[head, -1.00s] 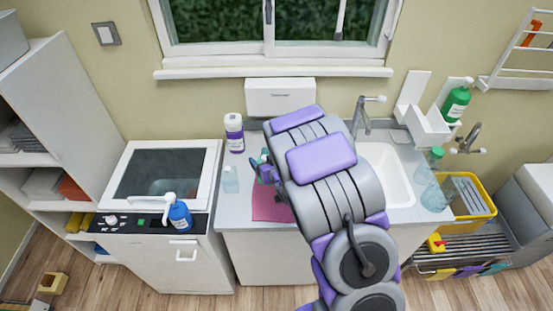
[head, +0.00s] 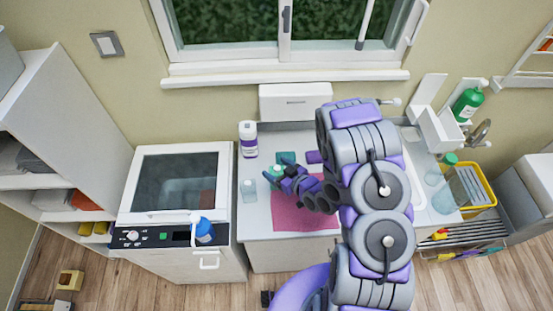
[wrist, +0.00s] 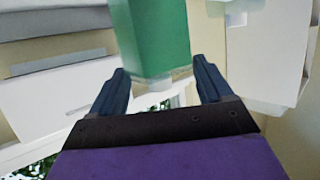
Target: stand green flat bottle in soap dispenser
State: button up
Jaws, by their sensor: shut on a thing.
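My gripper (head: 283,169) is above the counter at the left of the sink, pointing left. It is shut on a green flat bottle (wrist: 160,35), which shows between the two fingers in the wrist view; its far end is cut off by the frame. In the head view only small green parts of the bottle (head: 274,173) show beside the fingers. A white wall-mounted holder (head: 436,128), which looks like the soap dispenser, is at the right above the sink.
A pink mat (head: 290,217) lies under my gripper. A white bottle with a purple label (head: 248,140) and a small clear bottle (head: 249,190) stand left of it. A clear green-capped bottle (head: 447,170) stands right of the sink. My arm hides much of the sink.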

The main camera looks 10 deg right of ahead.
jog(key=b, duration=0.1)
jog(key=w+b, duration=0.1)
jog(key=shift+w+d+f+b, duration=0.15)
jog(key=shift+d+f+b, duration=0.15)
jog(key=shift+f, duration=0.1)
jog(key=shift+w+b, duration=0.3)
jog(key=shift+b, duration=0.85)
jog(key=w+a+b, duration=0.1)
jog(key=b, duration=0.5)
jog(key=shift+a, duration=0.3)
jog(key=w+a+f+b, duration=0.2)
jog(key=w+f+b, duration=0.2)
jog(key=w, duration=0.6)
jog(key=shift+w+a+b, duration=0.15)
jog(key=shift+w+b, duration=0.05)
jog(key=shift+b, duration=0.25)
jog(key=o, duration=1.5)
jog(key=shift+f, duration=0.1)
